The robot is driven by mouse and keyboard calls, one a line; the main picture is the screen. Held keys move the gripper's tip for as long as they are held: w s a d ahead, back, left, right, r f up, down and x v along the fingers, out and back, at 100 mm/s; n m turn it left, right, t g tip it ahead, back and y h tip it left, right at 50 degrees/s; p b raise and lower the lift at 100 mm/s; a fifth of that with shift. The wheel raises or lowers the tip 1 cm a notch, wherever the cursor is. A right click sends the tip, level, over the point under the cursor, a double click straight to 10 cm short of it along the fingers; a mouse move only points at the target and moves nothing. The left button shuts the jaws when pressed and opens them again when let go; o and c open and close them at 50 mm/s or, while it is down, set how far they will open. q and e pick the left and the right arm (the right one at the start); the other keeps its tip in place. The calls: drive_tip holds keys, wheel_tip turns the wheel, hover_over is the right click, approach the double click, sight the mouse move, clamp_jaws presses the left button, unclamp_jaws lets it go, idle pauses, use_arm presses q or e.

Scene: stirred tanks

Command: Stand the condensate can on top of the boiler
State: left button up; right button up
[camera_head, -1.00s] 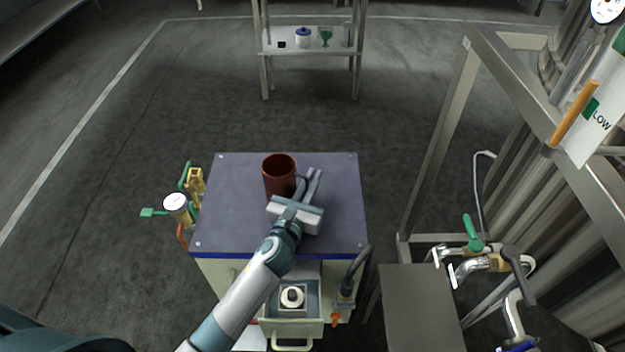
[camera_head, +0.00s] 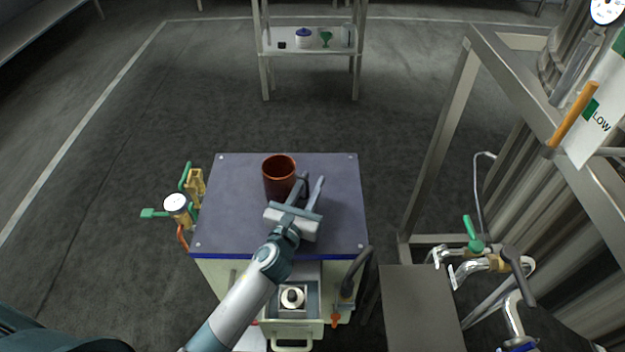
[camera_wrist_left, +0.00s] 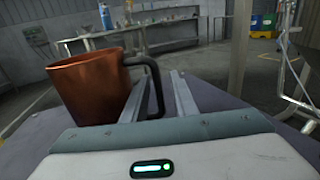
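The condensate can (camera_head: 279,180), a reddish-brown open cup with a dark handle, stands upright on the flat blue-grey top of the boiler (camera_head: 225,215). It looks to rest on that top, towards the back and middle. My left gripper (camera_head: 311,183) is open at the can's right side. In the left wrist view the can (camera_wrist_left: 88,92) stands left of the fingers. Its handle (camera_wrist_left: 157,85) lies between the two spread fingers (camera_wrist_left: 160,92), with one finger seen through the handle's loop. My right gripper is not in view.
A gauge (camera_head: 175,203) and green-handled valves stick out at the boiler's left side. A metal frame (camera_head: 440,140) with pipes stands on the right, beside a grey box top (camera_head: 418,305). A shelf (camera_head: 310,48) with small items stands far back. The boiler top's left side is bare.

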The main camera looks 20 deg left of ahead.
use_arm(q)
drive_tip(key=s, duration=0.9)
drive_tip(key=shift+s+a, duration=0.2)
drive_tip(key=shift+a, duration=0.1)
drive_tip(key=shift+s, duration=0.55)
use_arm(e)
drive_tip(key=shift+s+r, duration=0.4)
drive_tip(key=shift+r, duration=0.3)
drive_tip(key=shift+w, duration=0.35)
